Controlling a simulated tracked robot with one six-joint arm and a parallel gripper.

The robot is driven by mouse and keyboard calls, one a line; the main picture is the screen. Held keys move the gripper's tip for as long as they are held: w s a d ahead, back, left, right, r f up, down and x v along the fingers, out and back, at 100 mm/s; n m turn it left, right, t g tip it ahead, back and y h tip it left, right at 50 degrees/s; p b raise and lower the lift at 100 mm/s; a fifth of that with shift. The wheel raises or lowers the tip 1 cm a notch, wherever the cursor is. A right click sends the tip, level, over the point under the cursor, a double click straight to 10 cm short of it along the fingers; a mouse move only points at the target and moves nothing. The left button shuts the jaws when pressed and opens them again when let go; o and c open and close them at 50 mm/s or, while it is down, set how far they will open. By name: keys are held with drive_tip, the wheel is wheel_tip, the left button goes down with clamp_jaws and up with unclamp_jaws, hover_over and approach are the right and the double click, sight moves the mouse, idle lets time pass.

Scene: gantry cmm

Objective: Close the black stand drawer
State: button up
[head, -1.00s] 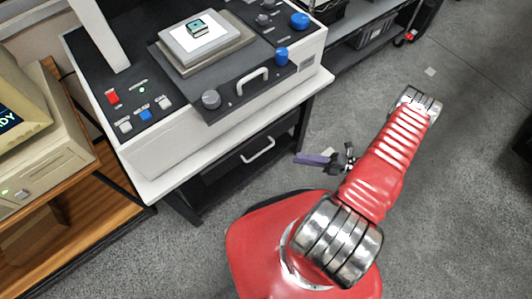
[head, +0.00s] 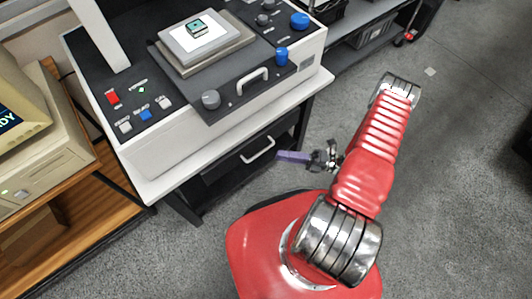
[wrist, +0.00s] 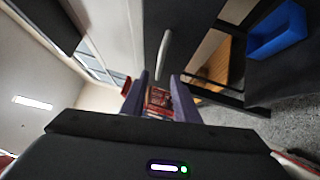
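The black stand (head: 180,205) supports the white-and-black machine. Its black drawer (head: 250,147) is under the white top, with a pale bar handle (head: 257,150); how far it stands out is hard to tell. My gripper (head: 282,156), with purple fingers, is just right of the handle and apart from it. In the wrist view the handle (wrist: 164,52) shows ahead of the fingers (wrist: 160,90), on a dark panel (wrist: 153,25). The fingers are spread. A red patterned thing (wrist: 158,98) shows between them; I cannot tell its distance.
A wooden bench (head: 75,225) with a beige computer (head: 45,150) stands at left. A shelf rack (head: 365,35) is at the top. A blue bin (wrist: 277,32) shows in the wrist view. Grey floor (head: 460,150) is free at right.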

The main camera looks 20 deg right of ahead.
drive_tip(key=f+x, duration=0.1)
drive_tip(key=x, duration=0.5)
drive_tip(key=shift+w+a+r, duration=0.15)
drive_tip(key=shift+a+r, duration=0.25)
drive_tip(key=shift+r, duration=0.15)
drive_tip(key=shift+c, duration=0.4)
clamp_jaws()
